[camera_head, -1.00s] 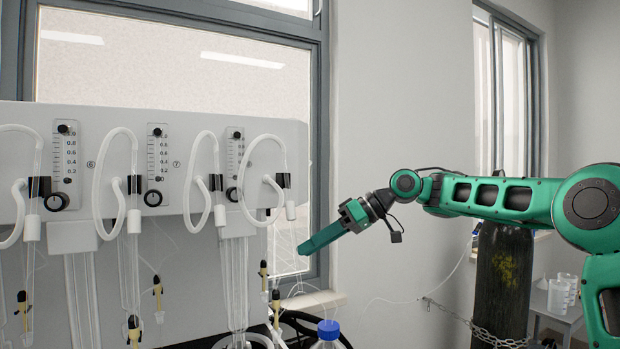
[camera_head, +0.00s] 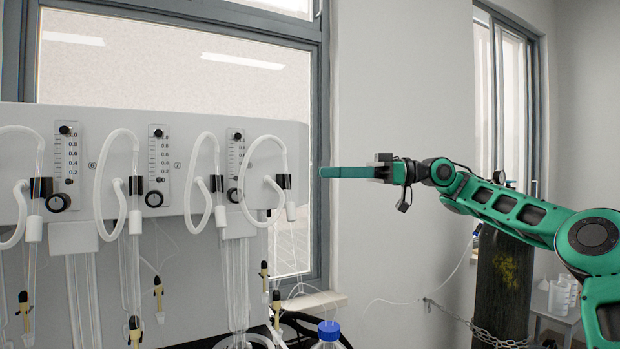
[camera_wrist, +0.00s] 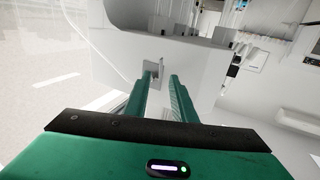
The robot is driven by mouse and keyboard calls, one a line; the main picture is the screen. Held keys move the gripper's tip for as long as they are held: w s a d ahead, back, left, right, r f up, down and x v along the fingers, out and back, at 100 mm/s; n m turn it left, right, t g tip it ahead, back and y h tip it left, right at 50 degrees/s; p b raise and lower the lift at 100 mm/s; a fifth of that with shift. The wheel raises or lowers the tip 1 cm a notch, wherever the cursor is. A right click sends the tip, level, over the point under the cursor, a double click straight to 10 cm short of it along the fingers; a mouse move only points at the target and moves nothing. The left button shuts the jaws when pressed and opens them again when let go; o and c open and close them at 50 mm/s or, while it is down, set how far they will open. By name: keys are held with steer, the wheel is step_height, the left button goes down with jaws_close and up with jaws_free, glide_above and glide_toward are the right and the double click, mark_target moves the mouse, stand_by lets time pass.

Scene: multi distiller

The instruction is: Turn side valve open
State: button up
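The distiller (camera_head: 190,125) is a pale panel unit with tubes and gauges, left of my gripper in the head view. My gripper (camera_head: 322,172) has long green fingers that point left, level, toward its right end. In the wrist view my gripper (camera_wrist: 161,76) is open, with a clear gap between its fingers. A small grey fitting with a short upright part, perhaps the side valve (camera_wrist: 154,68), shows on a pale face beyond the fingertips. It appears between the fingertips, nearer the left one. Contact cannot be told. No side valve can be made out in the head view.
Black knobs (camera_head: 234,195) and white looped tubes (camera_head: 262,150) stick out from the distiller's front. A blue-capped bottle (camera_head: 328,333) stands below my gripper. A dark gas cylinder (camera_head: 502,285) with a chain stands at the right. The wall around my gripper is clear.

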steer(key=shift+a, duration=2.45)
jaws_close()
